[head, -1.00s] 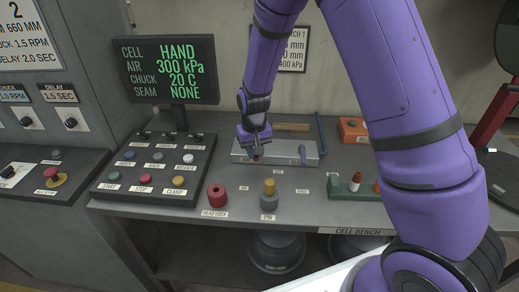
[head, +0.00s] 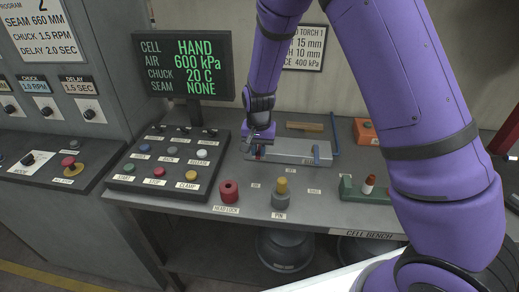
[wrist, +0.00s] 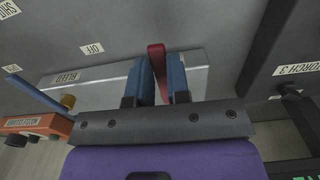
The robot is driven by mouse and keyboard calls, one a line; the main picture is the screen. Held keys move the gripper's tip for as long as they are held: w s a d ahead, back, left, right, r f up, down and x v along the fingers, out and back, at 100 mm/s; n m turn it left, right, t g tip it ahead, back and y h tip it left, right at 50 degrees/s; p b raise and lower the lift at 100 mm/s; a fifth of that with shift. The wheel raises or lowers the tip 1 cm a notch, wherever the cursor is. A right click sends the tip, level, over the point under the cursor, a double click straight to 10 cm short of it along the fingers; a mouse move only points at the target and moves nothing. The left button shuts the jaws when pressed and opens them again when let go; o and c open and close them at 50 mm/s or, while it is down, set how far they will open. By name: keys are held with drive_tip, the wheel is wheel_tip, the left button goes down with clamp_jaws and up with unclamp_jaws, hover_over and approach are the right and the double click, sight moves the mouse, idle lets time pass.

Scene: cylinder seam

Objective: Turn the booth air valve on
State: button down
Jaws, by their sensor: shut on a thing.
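My gripper (head: 259,151) is low over the left end of the light grey valve block (head: 292,153) on the bench. In the wrist view its two blue fingers (wrist: 161,80) are shut on a red valve handle (wrist: 157,58), whose upper end sticks out between them. The valve block (wrist: 110,75) lies below the fingers, with a BLEED label on it and an OFF label (wrist: 91,49) on the bench beside it. The display (head: 188,66) reads AIR 600 kPa and CELL HAND. The handle's base is hidden.
A button panel (head: 170,166) stands left of the block. A green holder (head: 352,191) is to the right, with an orange box (head: 364,131) behind. A blue lever (head: 335,134) rises at the block's right.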

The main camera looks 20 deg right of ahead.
drive_tip(key=c, duration=1.1)
unclamp_jaws()
drive_tip(key=shift+r, duration=0.1)
wheel_tip(320, 180, up, 11)
drive_tip(key=shift+f, duration=0.15)
wheel_tip(320, 180, up, 9)
drive_tip(key=t, duration=0.1)
hover_over(259, 153)
drive_tip(key=s+d, duration=0.4)
drive_tip(key=s, duration=0.1)
drive_tip(key=s+d+r+n+t+y, duration=0.1)
drive_tip(key=s+d+r+n, duration=0.1)
drive_tip(key=s+d+r, duration=0.45)
drive_tip(key=s+d+r+n+t, duration=0.1)
drive_tip(key=s+r, duration=0.1)
drive_tip(key=s, duration=0.4)
drive_tip(key=s+d+r+t, duration=0.1)
drive_tip(key=s+r, duration=0.1)
drive_tip(key=s, duration=0.4)
drive_tip(key=s+d+r+n+t+h, duration=0.1)
drive_tip(key=s+r, duration=0.1)
drive_tip(key=s, duration=0.4)
drive_tip(key=shift+s+d+r+n, duration=0.25)
drive_tip(key=shift+s+d+n, duration=0.05)
drive_tip(key=shift+s+d, duration=0.05)
